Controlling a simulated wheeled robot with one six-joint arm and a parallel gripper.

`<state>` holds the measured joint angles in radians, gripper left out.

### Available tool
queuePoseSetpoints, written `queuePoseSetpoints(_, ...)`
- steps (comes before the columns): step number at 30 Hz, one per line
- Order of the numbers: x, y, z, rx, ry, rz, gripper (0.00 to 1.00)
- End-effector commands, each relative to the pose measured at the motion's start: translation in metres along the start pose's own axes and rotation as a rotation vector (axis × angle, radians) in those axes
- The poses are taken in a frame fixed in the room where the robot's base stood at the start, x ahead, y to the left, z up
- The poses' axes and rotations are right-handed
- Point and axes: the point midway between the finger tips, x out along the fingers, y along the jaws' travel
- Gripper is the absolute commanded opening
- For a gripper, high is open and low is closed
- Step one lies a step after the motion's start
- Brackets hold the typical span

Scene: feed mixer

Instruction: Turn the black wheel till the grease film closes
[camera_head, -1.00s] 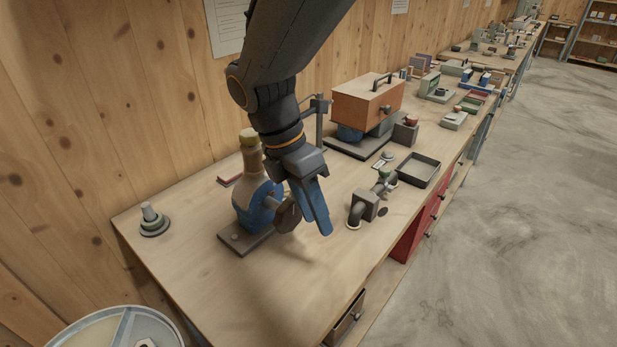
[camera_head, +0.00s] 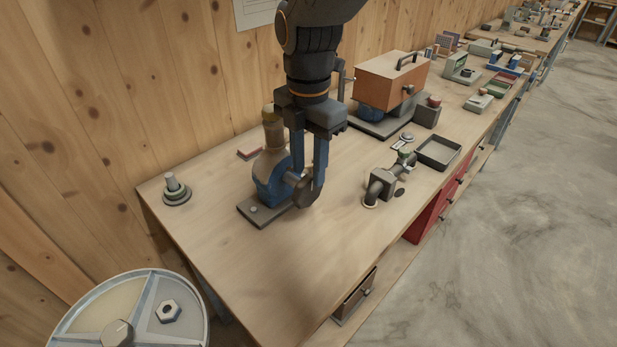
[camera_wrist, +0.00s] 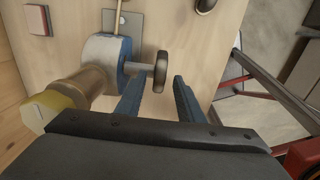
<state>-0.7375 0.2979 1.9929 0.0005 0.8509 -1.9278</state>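A blue housing (camera_head: 269,176) with a tan neck and yellowish cap stands on a dark base plate (camera_head: 250,213) on the workbench. A short shaft from its side carries the dark wheel (camera_head: 306,194); in the wrist view, the wheel (camera_wrist: 161,71) is seen nearly edge-on beside the blue and white housing (camera_wrist: 104,58). My gripper (camera_head: 309,181) points down at the wheel with blue fingers apart. In the wrist view, the wheel lies between the fingertips of my gripper (camera_wrist: 157,82), with visible gaps on both sides. I cannot make out the grease film.
A grey pipe fitting (camera_head: 381,186) stands right of the wheel. An orange box-shaped machine (camera_head: 388,84) and a black tray (camera_head: 456,152) are farther back. A small stepped cone (camera_head: 175,188) is at the left.

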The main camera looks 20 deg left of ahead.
Motion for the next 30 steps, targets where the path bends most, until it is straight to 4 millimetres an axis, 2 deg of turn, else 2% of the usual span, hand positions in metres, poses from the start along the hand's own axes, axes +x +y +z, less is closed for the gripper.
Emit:
queuePoseSetpoints(3, 0.018, -0.001, -0.001, 0.001, 0.001, -0.003, 0.34)
queuePoseSetpoints(9, 0.036, -0.001, 0.0, 0.001, 0.0, -0.001, 0.34)
queuePoseSetpoints(19, 0.041, -0.001, 0.0, 0.001, 0.0, 0.0, 0.34)
queuePoseSetpoints(25, 0.04, -0.001, 0.0, 0.001, 0.0, 0.0, 0.01)
queuePoseSetpoints(30, 0.04, -0.001, 0.0, 0.001, -0.002, -0.001, 0.0)
